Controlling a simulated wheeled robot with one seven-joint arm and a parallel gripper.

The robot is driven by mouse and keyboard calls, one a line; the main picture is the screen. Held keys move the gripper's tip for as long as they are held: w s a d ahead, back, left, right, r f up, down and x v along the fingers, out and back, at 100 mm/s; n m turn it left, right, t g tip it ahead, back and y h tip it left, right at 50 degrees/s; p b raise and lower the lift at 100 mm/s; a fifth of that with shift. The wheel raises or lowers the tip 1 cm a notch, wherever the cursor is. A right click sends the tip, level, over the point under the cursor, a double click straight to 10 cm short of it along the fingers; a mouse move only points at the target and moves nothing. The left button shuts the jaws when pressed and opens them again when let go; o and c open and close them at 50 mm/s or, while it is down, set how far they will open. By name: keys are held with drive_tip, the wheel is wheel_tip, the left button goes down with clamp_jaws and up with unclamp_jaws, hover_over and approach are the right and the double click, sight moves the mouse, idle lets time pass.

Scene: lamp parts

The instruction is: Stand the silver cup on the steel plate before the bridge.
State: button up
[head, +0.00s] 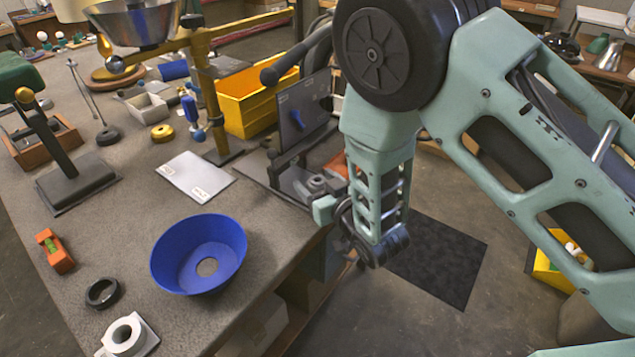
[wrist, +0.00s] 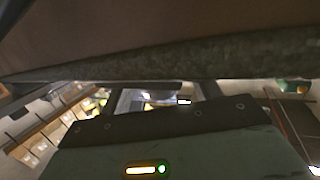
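A shiny silver cone-shaped cup (head: 135,24) is at the top left in the head view, beside a yellow stand; what it rests on is unclear. A flat pale grey plate (head: 195,177) with a small label lies on the bench, left of the stand's base; it looks like the steel plate. I cannot tell for sure which thing is the bridge; the yellow stand (head: 205,95) rises behind the plate. My gripper (head: 368,246) hangs low beside the bench's right edge, away from cup and plate. Its fingers do not show clearly. The wrist view shows neither cup nor plate.
A blue bowl (head: 200,256) stands on the bench in front of the plate. A dark upright panel (head: 303,108) and a yellow bin (head: 252,105) stand behind. A green-topped stand (head: 70,170) is at left. A dark surface (wrist: 160,60) spans the wrist view.

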drive_tip(key=shift+r, duration=0.1)
drive_tip(key=shift+s, duration=0.15)
drive_tip(key=s+d+r+g+h, duration=0.2)
drive_tip(key=s+d+r+g, duration=0.2)
drive_tip(key=s, duration=0.6)
drive_tip(key=s+d+r+n+g+h, duration=0.1)
drive_tip(key=s+d+r+g+h, duration=0.2)
drive_tip(key=s, duration=0.7)
drive_tip(key=s+d+r+g+h, duration=0.2)
drive_tip(key=s+d+r+g, duration=0.4)
drive_tip(key=s, duration=0.3)
drive_tip(key=shift+s+n+g+b, duration=0.3)
drive_tip(key=shift+s+g+b, duration=0.1)
drive_tip(key=shift+g+b, duration=0.1)
wheel_tip(320, 180, up, 2)
drive_tip(key=shift+r+p, duration=0.15)
drive_tip(key=shift+p, duration=1.05)
